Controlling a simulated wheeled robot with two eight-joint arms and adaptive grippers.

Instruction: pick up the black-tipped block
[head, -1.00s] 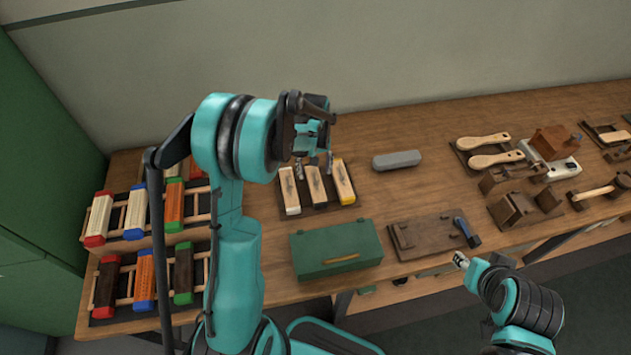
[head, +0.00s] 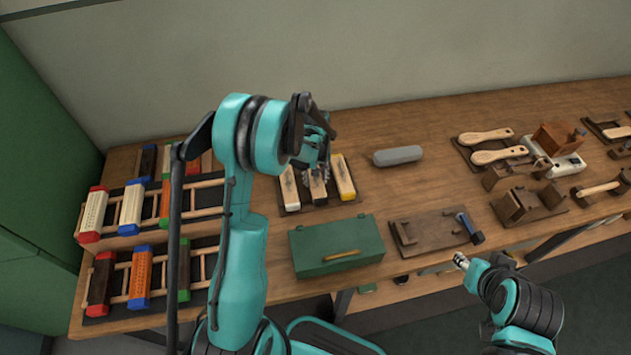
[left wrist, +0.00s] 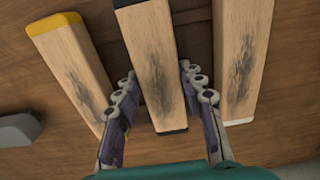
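The black-tipped block (head: 318,191) is the middle of three pale wooden blocks on a dark tray (head: 330,197). It has a dark smudge on its face, and in the left wrist view the block (left wrist: 155,65) shows a black end. My left gripper (head: 313,175) is over this block, pointing down. In the left wrist view its fingers (left wrist: 158,100) are open, one on each side of the block, with gaps to it. My right gripper (head: 461,261) is in front of the table's front edge, away from the blocks; its fingers are too small to judge.
A grey case (head: 397,156) and a green box (head: 337,246) are nearby. Racks of coloured blocks (head: 95,212) stand at left.

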